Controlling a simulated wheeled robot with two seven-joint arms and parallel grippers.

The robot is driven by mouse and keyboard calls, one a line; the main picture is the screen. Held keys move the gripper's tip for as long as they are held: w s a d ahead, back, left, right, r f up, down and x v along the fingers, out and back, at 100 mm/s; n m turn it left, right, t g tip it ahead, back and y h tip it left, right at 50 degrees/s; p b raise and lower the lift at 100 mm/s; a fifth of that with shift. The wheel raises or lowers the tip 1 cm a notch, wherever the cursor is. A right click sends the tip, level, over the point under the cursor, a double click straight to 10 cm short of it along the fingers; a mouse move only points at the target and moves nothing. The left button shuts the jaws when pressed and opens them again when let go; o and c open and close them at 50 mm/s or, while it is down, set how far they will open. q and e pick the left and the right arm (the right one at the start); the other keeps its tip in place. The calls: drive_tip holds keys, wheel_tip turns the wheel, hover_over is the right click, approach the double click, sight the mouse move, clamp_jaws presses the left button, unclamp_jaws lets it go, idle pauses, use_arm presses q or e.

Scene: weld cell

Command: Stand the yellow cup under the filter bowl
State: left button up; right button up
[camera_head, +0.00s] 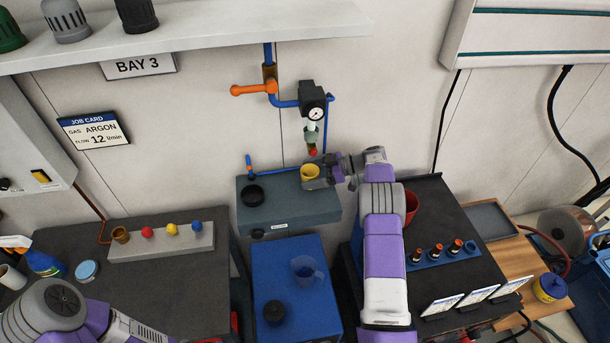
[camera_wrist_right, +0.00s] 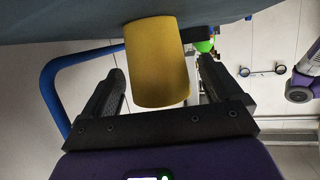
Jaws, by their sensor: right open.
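The yellow cup (camera_head: 310,173) stands upright on the grey-blue bench top (camera_head: 285,214), near its back right. The filter bowl (camera_head: 311,136) hangs under the gauge on the wall pipe, with a red tip at its bottom. In the head view the cup shows just below that tip; whether it is exactly under it in depth I cannot tell. My right gripper (camera_head: 319,178) reaches the cup from the right. In the right wrist view its open fingers (camera_wrist_right: 163,85) lie either side of the cup (camera_wrist_right: 158,62), with gaps visible. My left arm shows at lower left; its gripper is out of view.
A black round dish (camera_head: 254,195) sits left on the same bench top. A blue pipe with an orange valve handle (camera_head: 252,89) runs behind. A blue cart (camera_head: 292,324) with a clear jug (camera_head: 306,270) stands in front. A red container (camera_head: 411,206) is beside my right forearm.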

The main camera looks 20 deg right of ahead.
drive_tip(key=v, duration=1)
drive_tip(key=shift+b, duration=0.3)
